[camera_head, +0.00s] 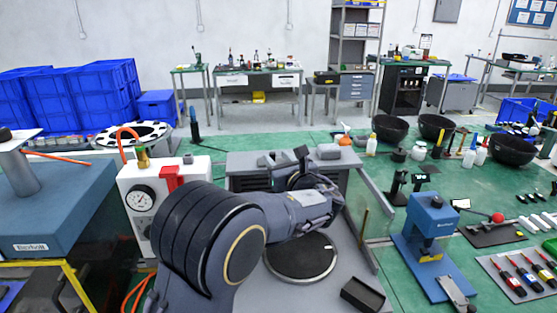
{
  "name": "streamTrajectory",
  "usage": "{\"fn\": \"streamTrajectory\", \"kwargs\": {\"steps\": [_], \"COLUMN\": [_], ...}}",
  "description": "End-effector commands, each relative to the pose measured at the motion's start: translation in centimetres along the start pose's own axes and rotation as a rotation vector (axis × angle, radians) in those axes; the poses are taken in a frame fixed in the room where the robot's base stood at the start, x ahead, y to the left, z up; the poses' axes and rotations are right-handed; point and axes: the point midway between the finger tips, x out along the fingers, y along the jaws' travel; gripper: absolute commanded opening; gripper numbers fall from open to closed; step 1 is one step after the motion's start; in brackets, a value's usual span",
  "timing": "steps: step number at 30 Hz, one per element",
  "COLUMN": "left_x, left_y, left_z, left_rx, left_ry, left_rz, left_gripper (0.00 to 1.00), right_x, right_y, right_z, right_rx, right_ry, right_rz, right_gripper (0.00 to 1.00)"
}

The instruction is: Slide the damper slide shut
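A grey box (250,160) with a slatted front stands on the grey bench top in the middle. Small grey blocks sit on its top. I cannot make out for certain which part is the damper slide; my arm and gripper cover the middle and lower right of the box front. My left arm comes in from the lower left. My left gripper (300,170) is in front of the box, right of its middle, with one dark finger rising above the top edge. Whether it touches the box, and how far its fingers are apart, is hard to see. My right gripper is not in view.
A white unit with a gauge (142,199) and a red block stands left of my arm. A round dark plate (300,259) and a black tray (362,295) lie on the bench in front. A blue press (431,228) and tools lie on the green surface to the right.

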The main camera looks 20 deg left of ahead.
Motion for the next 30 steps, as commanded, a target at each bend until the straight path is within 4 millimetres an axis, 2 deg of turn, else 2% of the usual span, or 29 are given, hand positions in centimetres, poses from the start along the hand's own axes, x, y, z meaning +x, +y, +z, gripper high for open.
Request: {"fn": "streamTrajectory", "kwargs": {"steps": [9, 13, 18, 30], "left_x": [-5.3, -6.8, -7.4, -7.4], "left_y": [-0.1, -0.1, -0.1, -0.1], "left_z": [-0.1, -0.1, 0.0, 0.0], "left_rx": [-0.002, -0.001, 0.0, -0.001], "left_ry": [0.0, 0.0, 0.0, 0.0], "left_rz": [-0.005, -0.005, -0.003, -0.003], "left_gripper": [0.37, 0.37, 0.37, 0.37], "right_x": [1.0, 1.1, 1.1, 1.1], "right_y": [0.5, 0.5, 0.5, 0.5], "right_z": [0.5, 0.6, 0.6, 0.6], "right_rx": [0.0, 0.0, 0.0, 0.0], "right_ry": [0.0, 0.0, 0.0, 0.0], "right_rz": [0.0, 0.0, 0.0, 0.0], "right_gripper": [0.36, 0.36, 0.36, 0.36]}}
